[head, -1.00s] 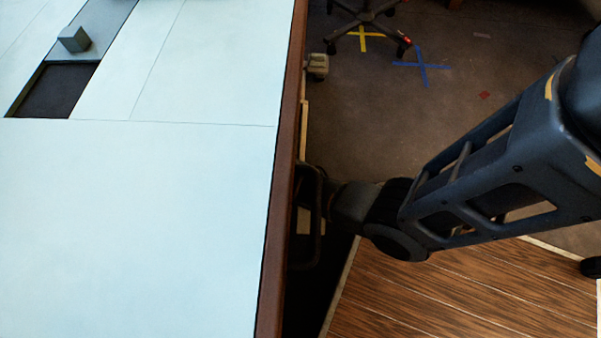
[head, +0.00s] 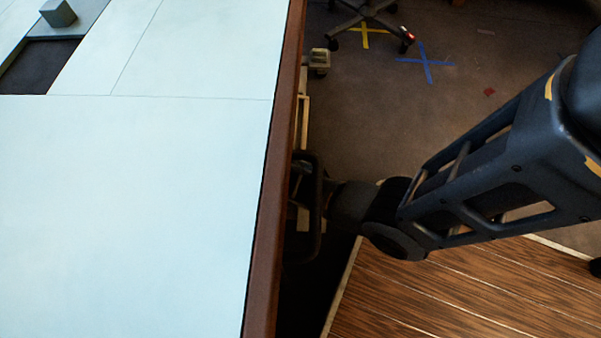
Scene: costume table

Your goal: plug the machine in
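My gripper (head: 308,205) is at the end of my arm, low beside the table's right edge. It is dark and in shadow, so I cannot make out its fingers or whether it holds anything. The table (head: 150,200) has a pale blue top with a brown edge. A recessed dark slot and a small grey block (head: 57,12) are at its upper left. I cannot make out a plug, a cord or a socket, and no machine is clearly recognisable.
A small beige-grey object (head: 319,60) stands beside the table's far right side; I cannot tell what it is. A wheeled chair base (head: 368,18) is behind it. Blue tape (head: 425,62) marks open floor. A wood-plank surface (head: 440,295) lies below my arm.

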